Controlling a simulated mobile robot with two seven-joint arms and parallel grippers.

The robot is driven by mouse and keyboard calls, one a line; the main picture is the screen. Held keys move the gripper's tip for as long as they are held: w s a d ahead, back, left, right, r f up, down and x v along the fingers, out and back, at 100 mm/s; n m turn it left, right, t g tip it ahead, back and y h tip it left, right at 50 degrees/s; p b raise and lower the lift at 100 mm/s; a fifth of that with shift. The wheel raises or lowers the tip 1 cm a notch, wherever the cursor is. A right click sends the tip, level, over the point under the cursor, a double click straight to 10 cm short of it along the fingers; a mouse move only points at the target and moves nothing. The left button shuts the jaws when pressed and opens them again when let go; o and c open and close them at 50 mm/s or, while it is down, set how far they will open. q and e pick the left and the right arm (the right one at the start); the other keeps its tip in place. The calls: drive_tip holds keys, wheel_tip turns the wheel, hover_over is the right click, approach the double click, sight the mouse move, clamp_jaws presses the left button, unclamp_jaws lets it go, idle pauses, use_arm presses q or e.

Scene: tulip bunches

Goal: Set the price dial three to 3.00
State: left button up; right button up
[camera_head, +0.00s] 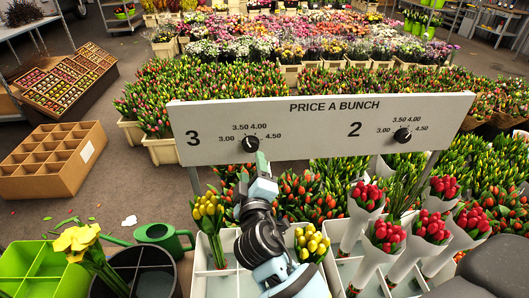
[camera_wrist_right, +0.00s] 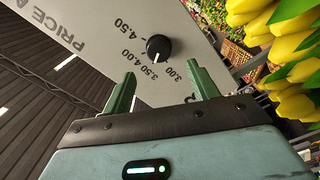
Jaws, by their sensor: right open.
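A pale sign (camera_head: 320,108) reading PRICE A BUNCH carries two black dials. Dial three (camera_head: 250,143), beside the number 3, is at the left; the other dial (camera_head: 402,135) is beside the number 2. In the right wrist view dial three (camera_wrist_right: 159,47) has a white mark that seems to point near 3.50. My right gripper (camera_head: 252,169) is just below dial three in the head view. In the wrist view its open jaws (camera_wrist_right: 160,80) are spread with nothing between them, and the knob is beyond the fingertips. My left gripper is not in view.
Yellow tulips (camera_head: 208,213) stand below the sign's left end and beside the knob in the wrist view (camera_wrist_right: 285,60). Wrapped red tulip bunches (camera_head: 388,234) fill the white bin at the right. A green watering can (camera_head: 160,237) is at lower left.

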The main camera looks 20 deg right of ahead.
sight(250, 147)
drive_tip(key=shift+r, duration=0.15)
drive_tip(key=shift+w+d, duration=0.15)
drive_tip(key=shift+w, duration=0.4)
drive_tip(key=shift+x, duration=3.35)
drive_tip(key=shift+c, duration=0.5)
drive_tip(key=c, duration=0.9)
drive_tip(key=shift+p, duration=0.3)
